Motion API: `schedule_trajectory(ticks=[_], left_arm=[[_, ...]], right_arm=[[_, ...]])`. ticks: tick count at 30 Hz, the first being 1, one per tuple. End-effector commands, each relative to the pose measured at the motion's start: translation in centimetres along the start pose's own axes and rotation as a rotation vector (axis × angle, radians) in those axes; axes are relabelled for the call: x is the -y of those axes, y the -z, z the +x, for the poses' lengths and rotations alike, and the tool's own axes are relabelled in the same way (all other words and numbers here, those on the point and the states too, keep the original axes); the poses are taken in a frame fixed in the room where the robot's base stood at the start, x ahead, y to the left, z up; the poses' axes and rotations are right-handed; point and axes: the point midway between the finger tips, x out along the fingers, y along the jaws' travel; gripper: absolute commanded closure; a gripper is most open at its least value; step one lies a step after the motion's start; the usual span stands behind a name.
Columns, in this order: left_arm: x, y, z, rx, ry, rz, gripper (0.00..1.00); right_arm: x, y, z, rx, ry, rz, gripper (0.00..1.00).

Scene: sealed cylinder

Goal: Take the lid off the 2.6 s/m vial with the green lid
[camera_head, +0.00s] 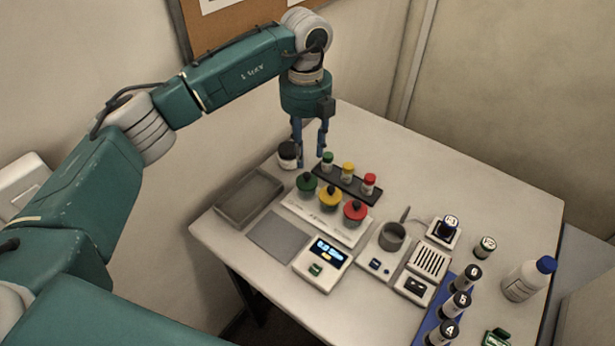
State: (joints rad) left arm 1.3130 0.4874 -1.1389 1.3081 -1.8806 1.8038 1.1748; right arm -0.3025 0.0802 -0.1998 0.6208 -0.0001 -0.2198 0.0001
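A small vial with a green lid (327,163) stands upright at the left end of a dark rack (347,186). Vials with a yellow lid (347,172) and a red lid (369,184) stand in the same rack. Their labels are too small to read. My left gripper (311,158) points down, its blue fingers apart with nothing visible between them. In the picture its fingertips are just left of the green-lidded vial; I cannot tell the exact distance. My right gripper is not in view.
Green (307,183), yellow (330,197) and red (354,210) lidded containers stand on a white base in front of the rack. A black-lidded jar (288,155) is left of the gripper. A grey tray (250,196) lies at left. The table's back right is clear.

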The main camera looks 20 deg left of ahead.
Motion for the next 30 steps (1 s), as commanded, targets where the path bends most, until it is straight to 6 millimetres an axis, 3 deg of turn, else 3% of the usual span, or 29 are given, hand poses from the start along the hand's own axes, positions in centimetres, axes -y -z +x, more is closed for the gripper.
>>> schedule_trajectory(ticks=[10,13,18,26,30], left_arm=[[0.1,0.4,3.1,-0.005,0.001,0.002,0.62],[0.1,0.7,4.6,-0.006,0.0,0.002,0.62],[0.2,0.6,6.8,-0.003,0.002,0.001,0.62],[0.2,0.5,7.3,-0.001,0.004,0.003,0.62],[0.2,0.5,7.3,-0.001,0.004,0.003,0.88]], right_arm=[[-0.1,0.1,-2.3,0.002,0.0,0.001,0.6],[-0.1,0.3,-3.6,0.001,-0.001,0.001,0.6],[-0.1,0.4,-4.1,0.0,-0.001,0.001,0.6],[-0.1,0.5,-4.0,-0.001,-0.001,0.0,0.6],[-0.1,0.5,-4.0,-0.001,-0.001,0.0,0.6]])
